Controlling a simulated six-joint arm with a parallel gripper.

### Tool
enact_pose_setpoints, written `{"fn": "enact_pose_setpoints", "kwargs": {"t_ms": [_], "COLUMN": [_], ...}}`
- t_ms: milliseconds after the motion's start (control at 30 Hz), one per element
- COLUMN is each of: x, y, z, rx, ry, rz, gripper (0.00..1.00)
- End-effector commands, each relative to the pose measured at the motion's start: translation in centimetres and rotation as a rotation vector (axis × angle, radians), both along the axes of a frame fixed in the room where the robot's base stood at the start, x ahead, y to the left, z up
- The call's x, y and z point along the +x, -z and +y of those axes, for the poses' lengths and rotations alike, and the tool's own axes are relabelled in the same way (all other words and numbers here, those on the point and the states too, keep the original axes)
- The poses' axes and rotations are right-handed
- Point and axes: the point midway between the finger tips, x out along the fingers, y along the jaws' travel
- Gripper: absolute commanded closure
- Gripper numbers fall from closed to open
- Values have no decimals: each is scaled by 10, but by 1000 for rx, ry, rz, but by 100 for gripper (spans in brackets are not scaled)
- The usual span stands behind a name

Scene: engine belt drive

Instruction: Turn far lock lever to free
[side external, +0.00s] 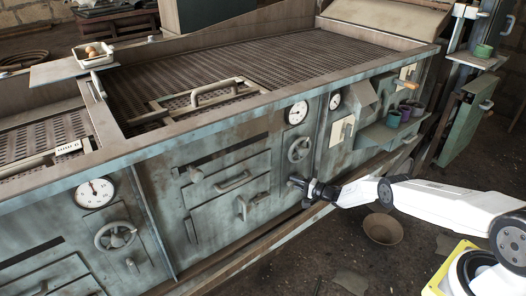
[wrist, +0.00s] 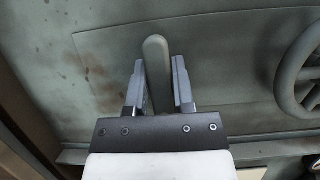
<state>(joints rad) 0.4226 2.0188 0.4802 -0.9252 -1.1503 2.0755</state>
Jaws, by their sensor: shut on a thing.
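The far lock lever (wrist: 156,58) is a grey-green bar with a rounded end. It stands nearly upright in the wrist view, between the two fingers of my gripper (wrist: 159,76). My gripper is shut on it, and the lever's end sticks out past the fingertips. In the side view my gripper (side external: 295,183) is at the front panel, below a handwheel (side external: 299,149). There the gripper hides the lever, so its angle against the panel cannot be read from that view.
Another small lever (side external: 243,208) and a drawer handle (side external: 233,181) are on the panel to the left. A bowl (side external: 383,229) stands on the floor below. The handwheel also shows at right in the wrist view (wrist: 302,75).

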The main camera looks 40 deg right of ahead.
Motion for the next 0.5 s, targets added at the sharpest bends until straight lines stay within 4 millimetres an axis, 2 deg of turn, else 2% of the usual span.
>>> {"fn": "enact_pose_setpoints", "kwargs": {"t_ms": [367,400,467,500], "x": [2,2,2,1], "y": [-2,-2,-2,-2], "z": [-3,-3,-3,-3], "rx": [3,3,3,3], "ry": [9,9,8,7], "rz": [-2,-2,-2,-1], "gripper": [100,60,41,35]}}
